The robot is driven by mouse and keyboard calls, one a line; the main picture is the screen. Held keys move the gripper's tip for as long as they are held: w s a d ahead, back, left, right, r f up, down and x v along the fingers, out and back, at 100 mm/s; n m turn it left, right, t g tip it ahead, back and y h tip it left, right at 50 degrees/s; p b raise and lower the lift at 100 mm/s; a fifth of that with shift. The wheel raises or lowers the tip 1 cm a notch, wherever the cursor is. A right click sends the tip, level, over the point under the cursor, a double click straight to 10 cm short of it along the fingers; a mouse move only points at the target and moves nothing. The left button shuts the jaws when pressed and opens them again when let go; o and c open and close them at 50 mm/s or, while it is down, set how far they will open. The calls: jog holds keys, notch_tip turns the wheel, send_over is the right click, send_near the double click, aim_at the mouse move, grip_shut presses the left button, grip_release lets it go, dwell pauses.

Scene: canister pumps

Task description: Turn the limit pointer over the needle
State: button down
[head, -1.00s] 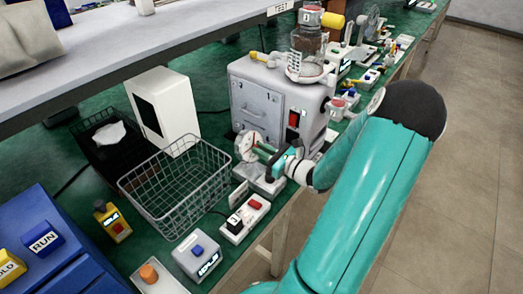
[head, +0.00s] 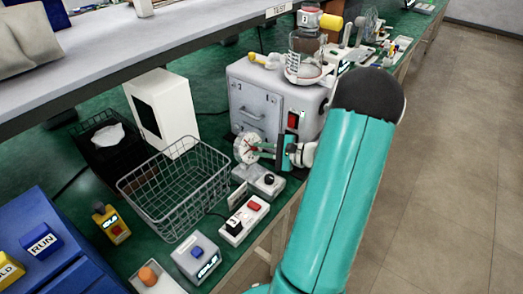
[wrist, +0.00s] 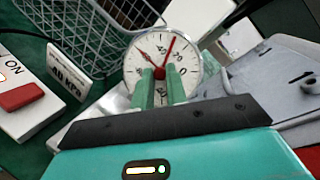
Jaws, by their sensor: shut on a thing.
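The round white dial gauge (wrist: 188,62) faces my gripper in the wrist view; it also shows in the head view (head: 241,147), beside the grey machine's front. A bright red pointer (wrist: 171,46) points up and slightly right on the dial. A thinner, darker hand (wrist: 148,57) points up and left, apart from it. I cannot surely tell which is the limit pointer. My gripper (wrist: 160,76) is shut on the red hub at the dial's centre. Its green fingers hide the lower part of the dial. In the head view my gripper (head: 257,149) reaches the dial from the right.
A wire basket (head: 176,187) stands left of the gauge. A small box with a black knob (head: 268,180) and a switch box (head: 243,219) sit below it. The grey machine (head: 262,97) is close behind. The floor right of the bench is clear.

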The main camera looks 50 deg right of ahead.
jog(key=n+g, duration=0.1)
jog(key=n, duration=0.3)
jog(key=n+g, duration=0.1)
jog(key=n, duration=0.1)
jog(key=shift+r+n+g, duration=0.25)
jog(key=shift+n+g, duration=0.05)
jog(key=shift+n, duration=0.1)
jog(key=n+g, duration=0.1)
jog(key=n, duration=0.1)
jog(key=n+h, duration=0.1)
jog(key=n, duration=0.2)
jog(key=shift+w+r+g, duration=0.1)
jog(key=shift+r+g, duration=0.05)
jog(key=shift+g, duration=0.25)
jog(key=c, duration=1.4)
grip_release()
jog(key=v, duration=1.3)
jog(key=shift+s+r, duration=0.2)
jog(key=shift+s, duration=0.1)
jog(key=shift+d, duration=0.1)
